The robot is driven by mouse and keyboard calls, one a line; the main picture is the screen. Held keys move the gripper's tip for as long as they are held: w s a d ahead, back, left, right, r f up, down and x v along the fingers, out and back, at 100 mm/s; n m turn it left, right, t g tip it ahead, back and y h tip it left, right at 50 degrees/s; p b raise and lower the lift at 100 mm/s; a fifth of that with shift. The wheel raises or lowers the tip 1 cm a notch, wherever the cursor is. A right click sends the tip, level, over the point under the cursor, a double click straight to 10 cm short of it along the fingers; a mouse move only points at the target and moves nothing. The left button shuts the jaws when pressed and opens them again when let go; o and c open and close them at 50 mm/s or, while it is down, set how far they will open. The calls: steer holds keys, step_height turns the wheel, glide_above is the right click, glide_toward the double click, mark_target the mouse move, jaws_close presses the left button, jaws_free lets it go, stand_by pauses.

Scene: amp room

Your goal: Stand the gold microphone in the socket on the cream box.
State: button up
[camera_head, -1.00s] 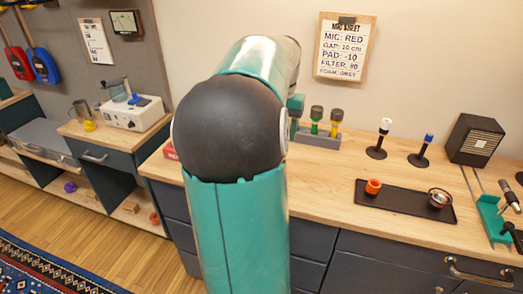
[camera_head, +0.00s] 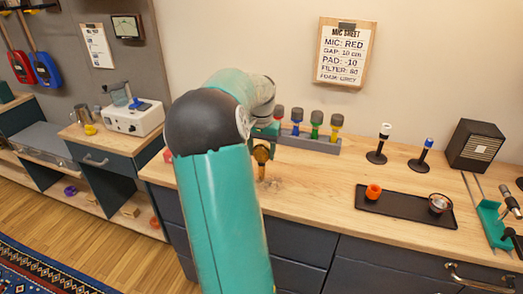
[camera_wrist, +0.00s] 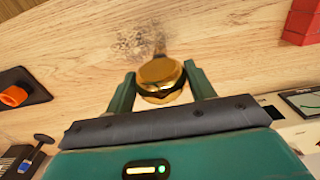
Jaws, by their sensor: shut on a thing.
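The gold microphone (camera_head: 261,154) is below the end of my arm, over the near part of the wooden counter. In the wrist view its round gold head (camera_wrist: 160,74) is between the two fingers of my gripper (camera_wrist: 160,82), which is shut on it. Its handle is mostly hidden behind the head. The cream box (camera_head: 131,116) stands on the lower bench at the left, well apart from my gripper. It has knobs, a blue part and a clear upright piece on top. I cannot clearly make out the socket.
A grey rack (camera_head: 322,147) with several coloured-band microphones stands behind my gripper. Two small stands and a dark speaker (camera_head: 476,142) are to the right. A metal cup (camera_head: 82,112) stands near the cream box.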

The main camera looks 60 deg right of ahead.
steer(key=o, duration=1.5)
steer(key=shift+f, duration=0.15)
step_height(320, 180, up, 12)
steer(key=shift+r, duration=0.2)
steer(key=w+a+r+n+t, duration=0.15)
steer(key=w+a+n, duration=0.25)
steer(key=a, duration=1)
steer(key=w+a+n+t, duration=0.2)
steer(key=w+a+n, duration=0.2)
steer(key=a, duration=0.9)
steer(key=s+a+f+n, duration=0.1)
steer(key=s+a+n, duration=0.1)
steer(key=a, duration=0.5)
steer(key=s+a+f+n+t, duration=0.1)
steer(key=s+a+f+n, duration=0.1)
steer(key=a, duration=0.6)
steer(key=s+a+f+n+t, duration=0.1)
steer(key=s+a+f+n, duration=0.1)
steer(key=a, duration=0.6)
steer(key=shift+s+a+f+n, duration=0.15)
steer(key=shift+s+n, duration=0.6)
steer(key=shift+n, duration=0.35)
